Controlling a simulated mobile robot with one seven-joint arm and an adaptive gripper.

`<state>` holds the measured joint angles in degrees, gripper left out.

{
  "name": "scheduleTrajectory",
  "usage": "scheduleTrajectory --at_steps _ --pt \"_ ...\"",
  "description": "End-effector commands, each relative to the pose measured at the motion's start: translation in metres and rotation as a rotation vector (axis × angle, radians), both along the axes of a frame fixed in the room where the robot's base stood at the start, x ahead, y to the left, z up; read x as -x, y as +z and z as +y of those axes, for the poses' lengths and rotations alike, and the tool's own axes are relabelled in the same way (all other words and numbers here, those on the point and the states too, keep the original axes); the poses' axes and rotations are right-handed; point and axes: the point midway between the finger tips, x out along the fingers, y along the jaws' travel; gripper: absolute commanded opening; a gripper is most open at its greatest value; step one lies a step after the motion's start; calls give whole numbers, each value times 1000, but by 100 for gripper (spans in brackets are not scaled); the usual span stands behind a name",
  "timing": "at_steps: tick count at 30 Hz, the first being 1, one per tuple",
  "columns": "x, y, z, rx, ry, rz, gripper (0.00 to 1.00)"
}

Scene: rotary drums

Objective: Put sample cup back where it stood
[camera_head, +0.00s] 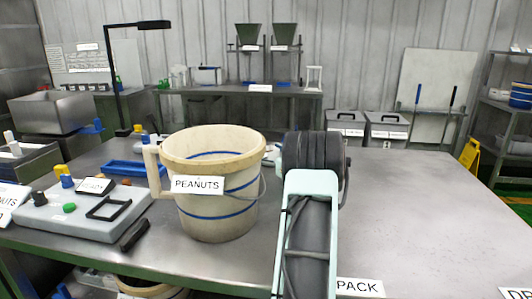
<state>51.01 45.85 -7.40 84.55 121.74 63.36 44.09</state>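My arm (308,220) rises from the bottom of the picture, right of centre. Its dark, rounded end section stands beside the right side of a cream bucket. My gripper is not visible; the arm hides what lies beyond it. I cannot make out a sample cup for certain. The cream bucket (217,222) has blue bands, a wire handle and a "PEANUTS" label, and stands on the metal table (430,215). A pale upright piece with a side arm (156,172) shows against its left side. Small pale items (271,155) are partly hidden behind the bucket and my arm.
A grey control box (75,215) with knobs and a black frame lies left of the bucket. A blue tray (135,169) and a black lamp post (117,80) stand behind. A "PACK" label (360,287) is at the front edge. The table's right side is clear.

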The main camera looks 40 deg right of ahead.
Motion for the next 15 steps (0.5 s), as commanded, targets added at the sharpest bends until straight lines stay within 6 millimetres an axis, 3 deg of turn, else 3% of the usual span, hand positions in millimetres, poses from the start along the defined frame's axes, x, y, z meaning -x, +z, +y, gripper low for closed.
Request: scheduleTrajectory --at_steps 5,15 --pt "1 5 0 0 0 0 80" --pt "68 4 6 -2 -4 0 80"
